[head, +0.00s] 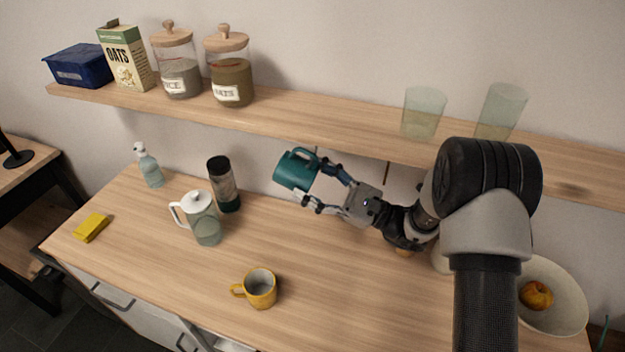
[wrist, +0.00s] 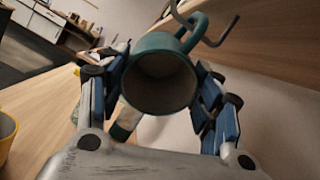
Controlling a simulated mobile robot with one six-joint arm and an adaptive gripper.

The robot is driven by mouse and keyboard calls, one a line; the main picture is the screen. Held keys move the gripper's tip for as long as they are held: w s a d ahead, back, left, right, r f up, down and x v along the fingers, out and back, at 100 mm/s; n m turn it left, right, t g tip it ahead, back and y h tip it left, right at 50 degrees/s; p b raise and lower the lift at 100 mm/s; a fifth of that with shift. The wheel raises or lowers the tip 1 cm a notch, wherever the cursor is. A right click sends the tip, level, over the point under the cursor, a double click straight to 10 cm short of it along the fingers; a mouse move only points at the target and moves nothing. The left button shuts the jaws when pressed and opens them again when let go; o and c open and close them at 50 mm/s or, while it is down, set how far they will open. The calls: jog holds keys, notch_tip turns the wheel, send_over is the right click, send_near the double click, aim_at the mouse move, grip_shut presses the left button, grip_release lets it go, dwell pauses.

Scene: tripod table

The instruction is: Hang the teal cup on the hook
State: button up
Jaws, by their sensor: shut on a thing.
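The teal cup (head: 294,171) is held in the air below the wall shelf, tilted with its open mouth toward the wrist camera. My gripper (head: 317,184) is shut on it, one finger on each side of its body. In the wrist view the cup (wrist: 160,78) sits between the blue-padded fingers, with its handle loop (wrist: 196,30) at the upper right. A grey metal hook (wrist: 222,38) under the shelf overlaps the handle there. I cannot tell whether the hook passes through the loop or only crosses it in the picture.
The shelf (head: 330,118) runs just above, bearing two glasses (head: 423,112), jars and boxes. Another hook (head: 387,173) hangs to the right. On the counter stand a dark tumbler (head: 223,184), a white-lidded jug (head: 203,218) and a yellow mug (head: 260,288).

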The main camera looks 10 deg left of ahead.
jog(key=o, duration=1.6)
jog(key=shift+c, duration=0.2)
